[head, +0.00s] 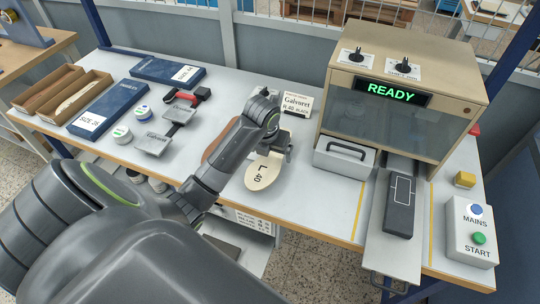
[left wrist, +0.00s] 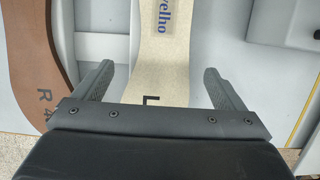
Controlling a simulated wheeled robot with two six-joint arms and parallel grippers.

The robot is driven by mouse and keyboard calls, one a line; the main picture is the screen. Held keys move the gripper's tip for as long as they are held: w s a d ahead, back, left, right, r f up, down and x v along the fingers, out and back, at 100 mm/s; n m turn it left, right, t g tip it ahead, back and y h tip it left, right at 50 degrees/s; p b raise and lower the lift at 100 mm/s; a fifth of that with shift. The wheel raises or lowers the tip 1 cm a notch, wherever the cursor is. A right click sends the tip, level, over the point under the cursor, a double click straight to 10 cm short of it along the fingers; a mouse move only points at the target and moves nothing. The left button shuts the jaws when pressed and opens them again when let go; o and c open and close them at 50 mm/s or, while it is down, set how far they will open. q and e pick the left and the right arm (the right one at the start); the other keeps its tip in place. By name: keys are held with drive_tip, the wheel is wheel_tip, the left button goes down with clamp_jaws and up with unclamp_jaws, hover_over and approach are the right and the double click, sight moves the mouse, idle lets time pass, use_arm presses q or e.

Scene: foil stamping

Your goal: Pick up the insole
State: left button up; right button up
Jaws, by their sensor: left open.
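A beige insole (head: 262,177) marked "L 40" lies on the white table near its front edge. It also shows in the left wrist view (left wrist: 165,60), with blue lettering that reads "velho". My left gripper (head: 272,148) is over this insole and hides part of it in the head view. In the left wrist view, the open fingers (left wrist: 158,82) stand on either side of the insole, with nothing held between them. I cannot tell how high they are above the table. My right gripper is not in view.
A brown insole (left wrist: 40,70) marked "R 4" lies to the left. The stamping machine (head: 400,75) reads "READY", with a dark plate (head: 400,210) in front. A control box (head: 470,235) stands at right. Blue boxes (head: 100,110) and hand tools (head: 155,143) lie at left.

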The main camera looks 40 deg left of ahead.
use_arm(q)
drive_tip(key=shift+w+f, duration=0.2)
drive_tip(key=shift+f, duration=0.5)
drive_tip(key=shift+c, duration=0.4)
drive_tip(key=c, duration=1)
drive_tip(key=shift+r, duration=0.1)
